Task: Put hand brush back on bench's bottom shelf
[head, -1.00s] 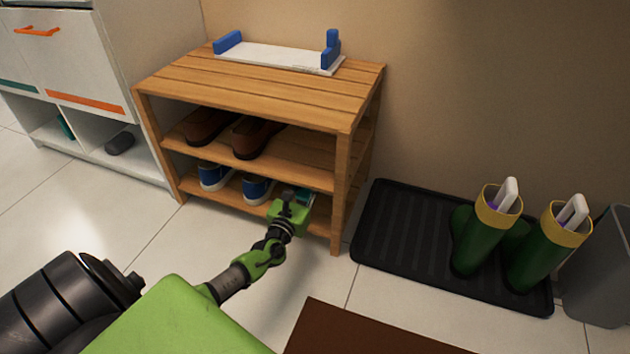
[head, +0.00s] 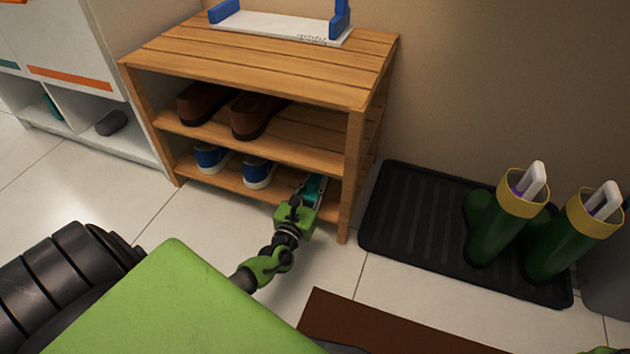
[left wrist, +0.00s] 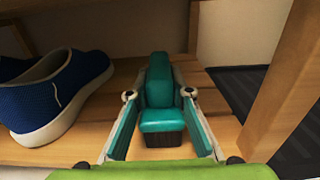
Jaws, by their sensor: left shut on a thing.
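The wooden bench (head: 353,140) has a bottom shelf (head: 232,183), which also shows in the left wrist view (left wrist: 215,101). The teal hand brush (head: 315,188) is at the right end of that shelf, right of the blue shoes. In the left wrist view the brush (left wrist: 160,97) points away from me, dark bristles down. My left gripper (head: 304,196) is at the shelf's front edge, shut on the brush, with one finger along each side (left wrist: 160,98). Whether the bristles touch the shelf is hard to tell.
Blue shoes (head: 258,172) stand left of the brush, brown shoes (head: 252,115) on the middle shelf above. The bench's right front leg (left wrist: 285,90) is close to the right. A black mat (head: 420,215) with green boots (head: 497,228) lies right of the bench.

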